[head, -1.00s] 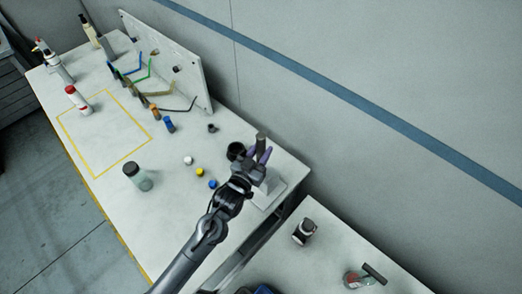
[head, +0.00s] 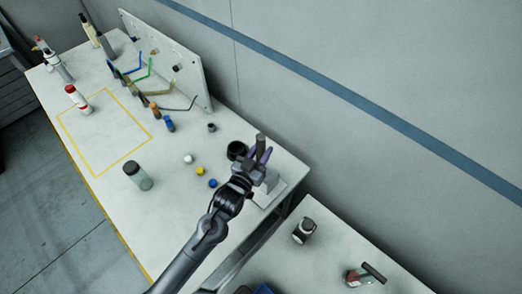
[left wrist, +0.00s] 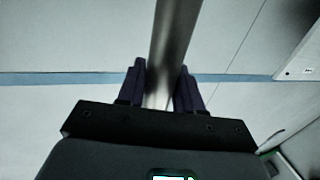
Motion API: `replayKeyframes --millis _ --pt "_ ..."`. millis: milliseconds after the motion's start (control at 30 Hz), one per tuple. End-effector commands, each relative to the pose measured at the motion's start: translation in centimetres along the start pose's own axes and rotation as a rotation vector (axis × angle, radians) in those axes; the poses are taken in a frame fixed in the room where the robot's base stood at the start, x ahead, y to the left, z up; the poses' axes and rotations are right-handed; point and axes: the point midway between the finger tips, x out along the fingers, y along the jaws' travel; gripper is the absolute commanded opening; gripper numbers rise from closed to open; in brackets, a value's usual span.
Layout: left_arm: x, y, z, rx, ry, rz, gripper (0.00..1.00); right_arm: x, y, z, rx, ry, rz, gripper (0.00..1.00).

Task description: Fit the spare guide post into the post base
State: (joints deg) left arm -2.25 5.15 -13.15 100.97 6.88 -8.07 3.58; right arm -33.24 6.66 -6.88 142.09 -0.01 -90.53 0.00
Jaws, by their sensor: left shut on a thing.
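My left gripper (head: 261,156) is shut on the spare guide post, a dark upright cylinder (head: 261,142) in the head view, held above the bench's right end. In the left wrist view the post is a grey metallic rod (left wrist: 176,35) between the two dark purple fingers (left wrist: 160,75); its lower part is hidden behind the gripper body. A pale block with a plate (head: 274,187) sits just below and behind the gripper, partly covered by it. I cannot tell for certain whether this is the post base. My right gripper is not in view.
A black round cup (head: 236,150) stands close left of the gripper. A pegboard (head: 180,65) lines the back. A second table (head: 325,255) is at right.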

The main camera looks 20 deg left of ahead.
Motion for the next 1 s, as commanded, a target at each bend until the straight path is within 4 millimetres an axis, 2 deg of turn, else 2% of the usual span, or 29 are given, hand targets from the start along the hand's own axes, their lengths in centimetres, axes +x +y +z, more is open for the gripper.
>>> replayKeyframes --millis 1000 --pt "0.0 0.0 2.5 -0.001 0.002 0.0 0.0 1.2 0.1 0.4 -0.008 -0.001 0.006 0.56"
